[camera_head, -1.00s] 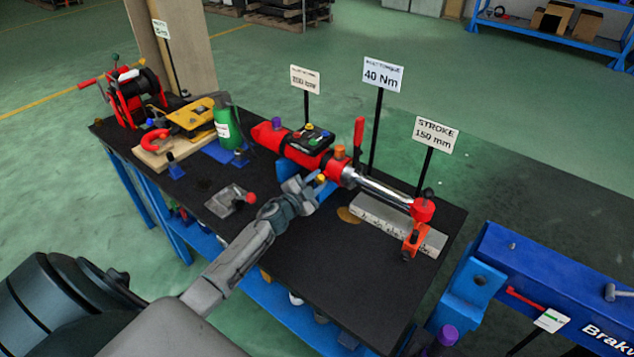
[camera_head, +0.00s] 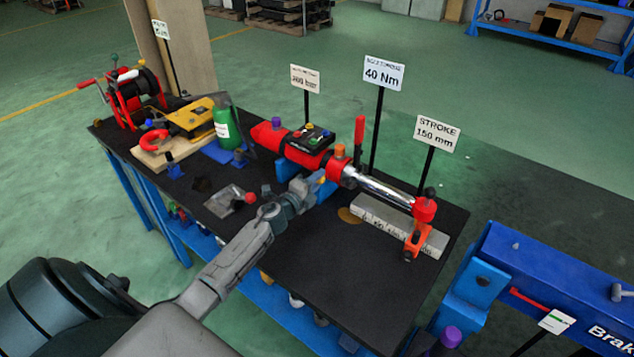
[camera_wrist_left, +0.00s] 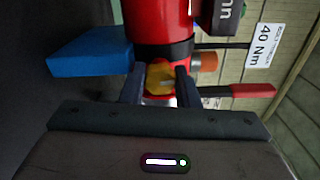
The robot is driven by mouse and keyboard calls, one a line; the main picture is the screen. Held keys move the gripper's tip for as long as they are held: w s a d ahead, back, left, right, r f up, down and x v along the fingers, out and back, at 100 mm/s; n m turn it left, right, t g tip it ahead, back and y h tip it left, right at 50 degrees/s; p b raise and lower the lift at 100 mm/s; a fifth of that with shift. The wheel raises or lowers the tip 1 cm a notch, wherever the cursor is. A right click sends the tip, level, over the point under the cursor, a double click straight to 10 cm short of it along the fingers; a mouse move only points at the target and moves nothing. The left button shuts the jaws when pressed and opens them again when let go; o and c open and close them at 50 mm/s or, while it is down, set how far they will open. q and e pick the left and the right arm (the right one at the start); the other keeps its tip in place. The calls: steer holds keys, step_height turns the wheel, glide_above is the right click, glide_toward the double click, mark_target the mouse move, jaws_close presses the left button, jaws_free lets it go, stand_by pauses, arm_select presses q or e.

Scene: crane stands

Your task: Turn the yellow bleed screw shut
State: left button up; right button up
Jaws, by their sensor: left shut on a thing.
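The yellow bleed screw (camera_wrist_left: 160,78) sits on the side of the red cylinder (camera_wrist_left: 158,22) and lies between the fingers of my left gripper (camera_wrist_left: 160,88) in the left wrist view. In the head view my left gripper (camera_head: 312,183) reaches the near side of the red cylinder (camera_head: 300,150), just left of its chrome rod (camera_head: 385,189). The screw is mostly hidden there. My left gripper is shut on the screw. My right gripper is not in view.
A blue support block (camera_wrist_left: 90,52) is beside the screw in the left wrist view. A blue beam (camera_head: 550,275) stands at right.

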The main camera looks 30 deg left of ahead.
arm_select(q)
steer(key=shift+f+m, duration=0.1)
steer(key=shift+m, duration=0.5)
steer(key=o, duration=1)
steer(key=shift+s, duration=0.1)
steer(key=shift+s+f, duration=0.1)
